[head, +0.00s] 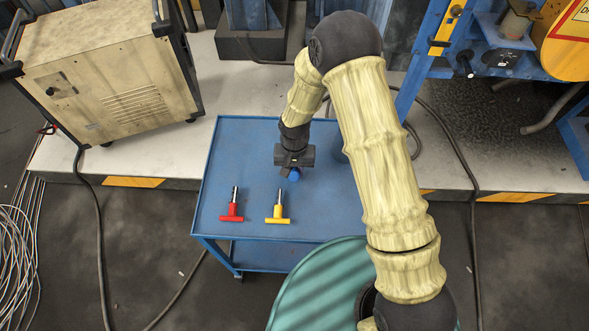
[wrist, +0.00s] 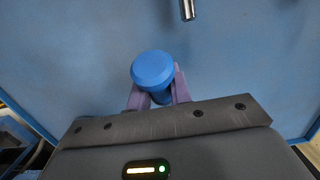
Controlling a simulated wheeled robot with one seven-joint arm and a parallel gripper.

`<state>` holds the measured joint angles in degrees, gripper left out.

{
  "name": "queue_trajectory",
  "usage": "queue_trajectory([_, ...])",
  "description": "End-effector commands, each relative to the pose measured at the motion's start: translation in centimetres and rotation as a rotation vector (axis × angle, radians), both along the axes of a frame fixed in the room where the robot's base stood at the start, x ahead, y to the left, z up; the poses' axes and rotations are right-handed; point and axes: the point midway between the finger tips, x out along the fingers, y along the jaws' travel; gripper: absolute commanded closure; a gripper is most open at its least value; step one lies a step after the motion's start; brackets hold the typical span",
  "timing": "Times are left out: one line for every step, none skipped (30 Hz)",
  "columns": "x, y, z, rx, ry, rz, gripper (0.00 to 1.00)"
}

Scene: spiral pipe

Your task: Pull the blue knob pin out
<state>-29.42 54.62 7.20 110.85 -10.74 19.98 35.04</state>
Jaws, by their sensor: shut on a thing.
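The blue knob pin (wrist: 153,68) shows its round blue head between the two purple fingers of my gripper (wrist: 157,92) in the wrist view. The fingers are shut on it, just below the head. In the head view my gripper (head: 293,168) is over the blue table, and a bit of the blue knob (head: 294,175) shows at its tip. The lower part of the pin is hidden by the head and the fingers, so I cannot tell how deep it sits.
A red T-handled pin (head: 232,208) and a yellow T-handled pin (head: 278,210) are on the blue table (head: 240,150), left of and nearer than my gripper. A metal pin tip (wrist: 188,10) shows at the top of the wrist view. A teal round surface (head: 318,290) is in front.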

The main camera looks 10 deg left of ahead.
Motion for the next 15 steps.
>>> queue_trajectory([0.02,0.01,-0.11,0.0,0.0,0.0,1.0])
queue_trajectory([0.02,0.01,-0.11,0.0,0.0,0.0,1.0])
queue_trajectory([0.02,0.01,-0.1,0.0,0.0,0.0,1.0])
queue_trajectory([0.02,0.01,-0.09,0.0,0.0,0.0,1.0])
queue_trajectory([0.01,0.01,-0.08,0.0,0.0,0.0,1.0])
queue_trajectory([0.01,0.01,-0.07,0.0,0.0,0.0,1.0])
queue_trajectory([0.01,0.01,-0.07,0.0,0.0,0.0,1.0])
queue_trajectory([0.01,0.01,-0.07,0.0,0.0,0.0,1.0])
queue_trajectory([0.01,0.01,-0.07,0.0,0.0,0.0,0.78])
queue_trajectory([0.0,0.01,-0.07,0.0,0.0,0.0,0.72])
queue_trajectory([0.0,0.01,-0.07,0.0,0.0,0.0,0.66])
queue_trajectory([0.0,0.01,-0.07,0.0,0.0,0.0,0.58])
queue_trajectory([0.0,0.01,-0.07,0.0,0.0,0.0,0.54])
queue_trajectory([0.0,0.01,-0.08,0.0,0.0,0.0,0.54])
queue_trajectory([0.0,0.01,-0.08,0.0,0.0,0.0,0.54])
